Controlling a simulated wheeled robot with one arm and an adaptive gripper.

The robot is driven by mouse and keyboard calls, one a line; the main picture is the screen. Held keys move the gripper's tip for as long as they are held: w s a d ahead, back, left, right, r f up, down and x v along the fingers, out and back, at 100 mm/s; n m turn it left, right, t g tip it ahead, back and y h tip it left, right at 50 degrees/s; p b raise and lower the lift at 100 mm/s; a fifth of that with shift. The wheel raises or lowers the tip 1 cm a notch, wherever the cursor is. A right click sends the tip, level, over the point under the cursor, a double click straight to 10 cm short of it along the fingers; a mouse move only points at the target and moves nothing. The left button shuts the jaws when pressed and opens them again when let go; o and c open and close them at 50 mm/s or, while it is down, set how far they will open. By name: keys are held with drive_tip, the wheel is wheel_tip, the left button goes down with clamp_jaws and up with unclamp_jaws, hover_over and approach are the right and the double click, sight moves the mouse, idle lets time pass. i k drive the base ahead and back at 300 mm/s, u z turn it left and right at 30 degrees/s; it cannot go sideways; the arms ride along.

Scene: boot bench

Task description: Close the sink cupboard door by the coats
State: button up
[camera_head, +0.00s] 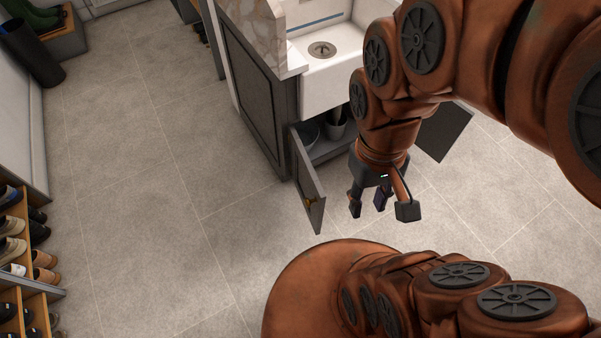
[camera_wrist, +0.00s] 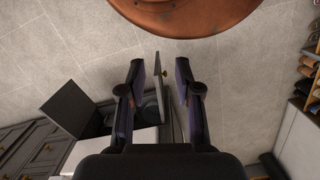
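The sink cupboard (camera_head: 318,153) stands under a white sink, and both of its grey doors are open. The left door (camera_head: 308,181) sticks out toward me, with a brass knob on it. The right door (camera_head: 443,131) is swung out on the other side, partly behind my arm. My gripper (camera_head: 381,207) is open and empty, fingers pointing down, to the right of the left door in the head view. In the wrist view, the left door (camera_wrist: 159,95) shows edge-on between the spread fingers of my gripper (camera_wrist: 160,70). I cannot tell whether they touch it. No coats are in view.
A pot (camera_head: 336,124) and a basin (camera_head: 308,132) are inside the cupboard. A shoe rack (camera_head: 22,262) stands at the far left, with a dark bin (camera_head: 32,55) behind. The tiled floor (camera_head: 150,150) between is clear. My base is close below the left door.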

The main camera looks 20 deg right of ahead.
sight(313, 197)
drive_tip(key=u, duration=0.55)
drive_tip(key=k, duration=1.3)
drive_tip(key=u, duration=1.3)
drive_tip(key=i, duration=1.4)
drive_tip(key=z, duration=0.85)
